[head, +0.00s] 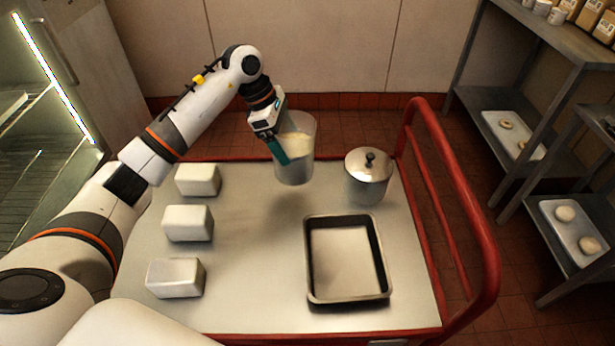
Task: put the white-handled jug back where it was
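A clear jug (299,169) with pale cream contents is near the back middle of the red-framed cart. My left gripper (279,151), with teal fingers, is at the jug's left side and appears shut on its handle. The fingers hide the handle, so I cannot make out its colour. The jug is close to upright and seems to hang a little above the cart top (255,265), with a soft shadow below it. My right gripper is not in view.
A lidded metal pot (368,182) stands just right of the jug. A dark-rimmed rectangular pan (312,262) lies in front of it. Three white blocks (188,223) line the cart's left side. A red rail (462,215) rises at the right. The cart's middle is clear.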

